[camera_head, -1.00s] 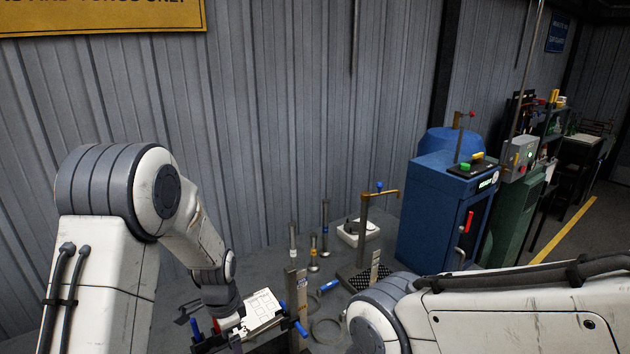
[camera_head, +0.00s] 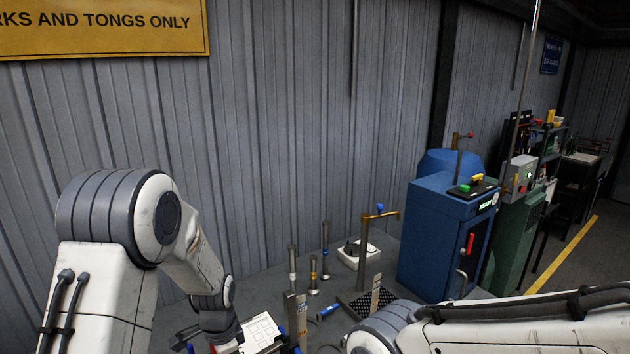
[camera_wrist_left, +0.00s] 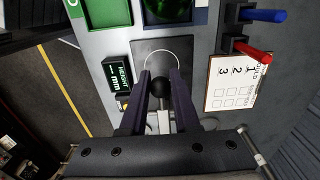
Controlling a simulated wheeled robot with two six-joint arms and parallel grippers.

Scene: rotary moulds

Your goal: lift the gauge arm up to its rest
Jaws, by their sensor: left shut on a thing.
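In the left wrist view my left gripper (camera_wrist_left: 160,76) is shut on a dark round knob (camera_wrist_left: 160,89), which I take to be the gauge arm's. A pale bar (camera_wrist_left: 164,121) shows between the fingers below the knob; the rest of the gauge arm is hidden by the gripper. A dark square plate with a pale ring (camera_wrist_left: 141,53) lies past the fingertips. A small height display (camera_wrist_left: 118,76) stands left of the fingers. In the head view my left wrist reaches the bottom edge, and the gauge is not clearly visible. My right gripper is out of view.
A clipboard (camera_wrist_left: 234,83) lies right of the fingers, near a blue handle (camera_wrist_left: 264,15) and a red handle (camera_wrist_left: 254,52). In the head view, upright tools (camera_head: 325,262) and a blue cabinet (camera_head: 437,235) stand farther right.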

